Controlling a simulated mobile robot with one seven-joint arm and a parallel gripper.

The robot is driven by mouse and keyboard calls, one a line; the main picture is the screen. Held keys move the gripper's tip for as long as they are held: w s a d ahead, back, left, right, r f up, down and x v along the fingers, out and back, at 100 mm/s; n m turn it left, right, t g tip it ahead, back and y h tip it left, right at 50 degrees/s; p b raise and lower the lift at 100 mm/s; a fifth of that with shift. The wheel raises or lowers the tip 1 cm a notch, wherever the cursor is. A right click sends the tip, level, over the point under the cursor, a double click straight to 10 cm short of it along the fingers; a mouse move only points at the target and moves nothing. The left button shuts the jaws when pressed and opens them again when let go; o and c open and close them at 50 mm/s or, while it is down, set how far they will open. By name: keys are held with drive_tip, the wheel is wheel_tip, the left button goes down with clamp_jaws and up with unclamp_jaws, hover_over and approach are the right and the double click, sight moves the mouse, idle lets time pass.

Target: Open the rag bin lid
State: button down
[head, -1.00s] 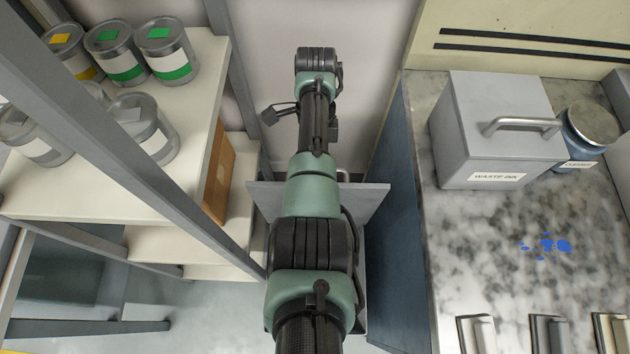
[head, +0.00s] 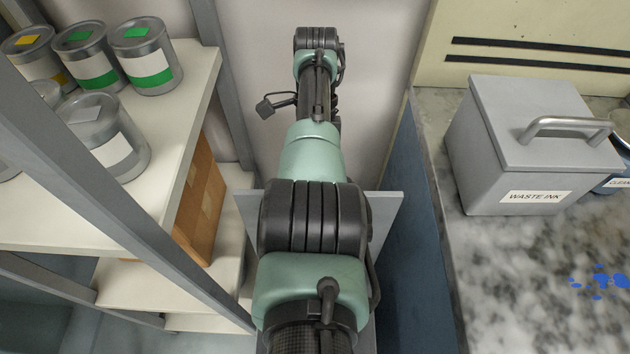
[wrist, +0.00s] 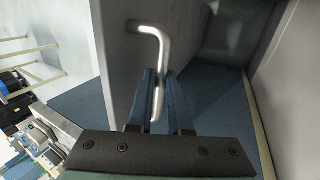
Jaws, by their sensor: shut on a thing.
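The rag bin's grey lid (head: 386,212) shows in part on both sides of my arm, in the gap between the shelving and the blue cabinet. My arm hides most of the bin. In the wrist view, a bent metal handle (wrist: 150,30) stands out from a large flat grey panel (wrist: 125,60), which appears to be the lid. My gripper (wrist: 159,85) is shut on the handle's bar, with one blue finger on each side. In the head view, my arm hides the gripper. I cannot tell the lid's exact tilt.
Shelving (head: 190,100) with several paint cans stands close on the left, its grey post slanting near my arm. A cardboard box (head: 200,200) sits on a lower shelf. On the right, a marble-topped counter (head: 500,270) holds a grey waste ink box (head: 490,180).

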drive_tip(key=shift+f, duration=0.1)
drive_tip(key=c, duration=0.8)
unclamp_jaws()
drive_tip(key=shift+c, duration=0.2)
drive_tip(key=shift+r, duration=0.25)
wheel_tip(320, 180, up, 10)
drive_tip(key=p, duration=1)
drive_tip(key=shift+f, duration=0.15)
